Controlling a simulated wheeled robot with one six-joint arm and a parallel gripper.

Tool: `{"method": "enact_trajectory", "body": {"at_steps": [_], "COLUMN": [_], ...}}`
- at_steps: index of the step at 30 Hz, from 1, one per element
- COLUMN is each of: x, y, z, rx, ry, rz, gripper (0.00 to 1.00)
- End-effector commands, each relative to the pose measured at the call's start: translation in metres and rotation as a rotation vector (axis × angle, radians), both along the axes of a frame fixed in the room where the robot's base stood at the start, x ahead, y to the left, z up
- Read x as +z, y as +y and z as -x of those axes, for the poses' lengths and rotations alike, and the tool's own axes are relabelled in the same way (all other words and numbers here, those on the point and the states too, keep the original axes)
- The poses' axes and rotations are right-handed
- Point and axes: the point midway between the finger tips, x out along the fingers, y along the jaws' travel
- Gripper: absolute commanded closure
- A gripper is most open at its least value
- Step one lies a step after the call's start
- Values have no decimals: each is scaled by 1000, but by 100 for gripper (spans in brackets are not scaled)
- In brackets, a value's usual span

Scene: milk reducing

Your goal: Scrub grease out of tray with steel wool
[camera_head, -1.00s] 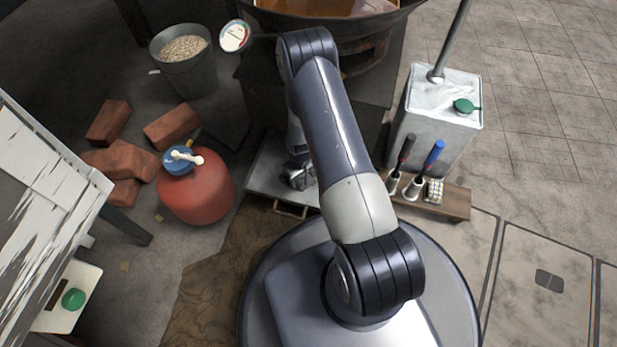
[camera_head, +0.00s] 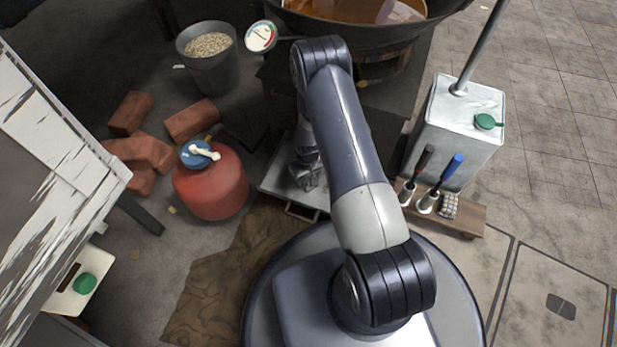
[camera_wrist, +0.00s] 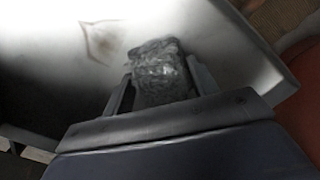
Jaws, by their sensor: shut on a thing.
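My gripper (camera_wrist: 161,88) is shut on a grey wad of steel wool (camera_wrist: 158,68), with one finger on each side of it. The pale metal tray (camera_wrist: 215,45) lies beneath it in the wrist view. A brownish grease mark (camera_wrist: 99,42) shows on the tray to the left of the wool. I cannot tell whether the wool touches the tray. In the head view the tray (camera_head: 276,180) sits low in front of the stove, partly hidden by my arm. My gripper (camera_head: 306,180) is over it, and the wool is not clear there.
A wok (camera_head: 440,12) of brown liquid stands behind my arm. A red gas cylinder (camera_head: 212,185) and bricks (camera_head: 190,120) are at left. A metal can (camera_head: 455,125) and a wooden rack (camera_head: 470,218) with brushes stand at right. A dial thermometer (camera_head: 261,36) is by the wok.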

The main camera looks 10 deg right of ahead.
Motion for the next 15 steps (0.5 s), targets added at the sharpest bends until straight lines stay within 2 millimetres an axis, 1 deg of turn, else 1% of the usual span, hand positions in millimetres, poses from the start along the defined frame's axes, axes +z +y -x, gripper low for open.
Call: {"method": "enact_trajectory", "body": {"at_steps": [7, 15], "x": [-1, -2], "y": [-19, -27], "z": [14, 20], "rx": [-2, -1], "ry": [1, 2], "rz": [0, 0], "gripper": [62, 62]}}
